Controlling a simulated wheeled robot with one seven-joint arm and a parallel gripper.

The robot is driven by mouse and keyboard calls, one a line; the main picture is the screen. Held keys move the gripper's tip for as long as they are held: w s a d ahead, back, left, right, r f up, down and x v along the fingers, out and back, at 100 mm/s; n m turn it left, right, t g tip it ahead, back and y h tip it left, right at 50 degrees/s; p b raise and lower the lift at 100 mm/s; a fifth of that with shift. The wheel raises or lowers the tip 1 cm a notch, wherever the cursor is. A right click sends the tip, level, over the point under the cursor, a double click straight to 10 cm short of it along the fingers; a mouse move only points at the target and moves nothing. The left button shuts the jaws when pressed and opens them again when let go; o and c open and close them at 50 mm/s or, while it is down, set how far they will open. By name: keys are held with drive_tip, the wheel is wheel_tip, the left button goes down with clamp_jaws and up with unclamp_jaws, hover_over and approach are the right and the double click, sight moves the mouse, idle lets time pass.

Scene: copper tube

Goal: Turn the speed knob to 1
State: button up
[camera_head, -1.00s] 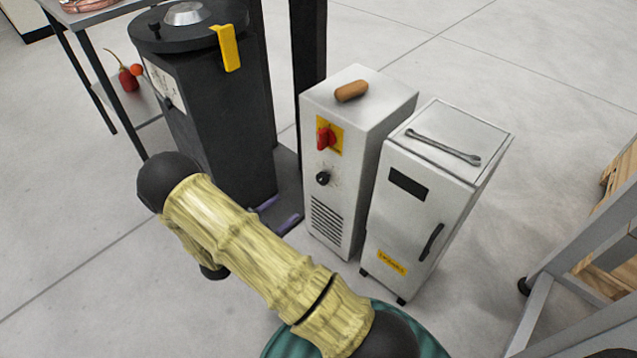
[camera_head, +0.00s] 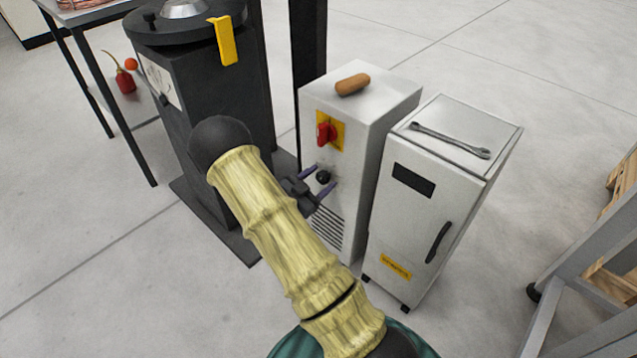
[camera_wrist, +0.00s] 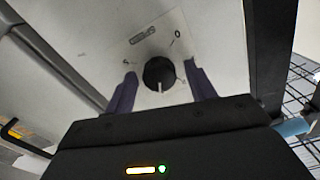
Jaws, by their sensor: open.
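The black speed knob (camera_head: 323,177) is on the front of the white control cabinet (camera_head: 338,100), below the red switch. In the wrist view the knob (camera_wrist: 159,72) shows close up, with a white pointer line toward the bottom of the picture. Printed marks surround it; a 0 shows at its upper right, and the other digits are too small to read surely. My gripper (camera_head: 319,181) is open, with one purple finger on each side of the knob. In the wrist view the gripper (camera_wrist: 160,92) has its fingers apart from the knob, with gaps on both sides.
A red rotary switch (camera_head: 325,133) on a yellow plate sits just above the knob. A brown handle-like piece (camera_head: 353,84) lies on the cabinet top. A second white cabinet (camera_head: 425,200) with a wrench (camera_head: 450,140) stands close right. A black machine (camera_head: 215,90) stands left.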

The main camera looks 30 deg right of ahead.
drive_tip(key=c, duration=1)
drive_tip(key=shift+o, duration=0.2)
drive_tip(key=shift+r+n+p, duration=0.15)
drive_tip(key=shift+n+p, duration=0.25)
drive_tip(key=shift+p, duration=0.4)
drive_tip(key=n+p, duration=0.1)
drive_tip(key=p, duration=0.1)
drive_tip(key=shift+r+n+p, duration=0.1)
drive_tip(key=shift+n+p, duration=0.2)
drive_tip(key=shift+n, duration=0.1)
drive_tip(key=n+p, duration=0.4)
drive_tip(key=shift+a+p, duration=0.1)
drive_tip(key=shift+p, duration=0.25)
drive_tip(key=n+p, duration=0.1)
drive_tip(key=n, duration=0.1)
drive_tip(key=n+p, duration=0.1)
drive_tip(key=n, duration=0.1)
drive_tip(key=n+p, duration=0.1)
drive_tip(key=n, duration=0.1)
drive_tip(key=shift+w+f+n+p, duration=0.1)
drive_tip(key=shift+f+n+p, duration=0.15)
drive_tip(key=shift+n+p, duration=0.15)
drive_tip(key=n+p, duration=0.1)
drive_tip(key=n, duration=0.5)
drive_tip(key=shift+f+p, duration=0.2)
drive_tip(key=shift+p, duration=0.15)
drive_tip(key=shift+n, duration=0.3)
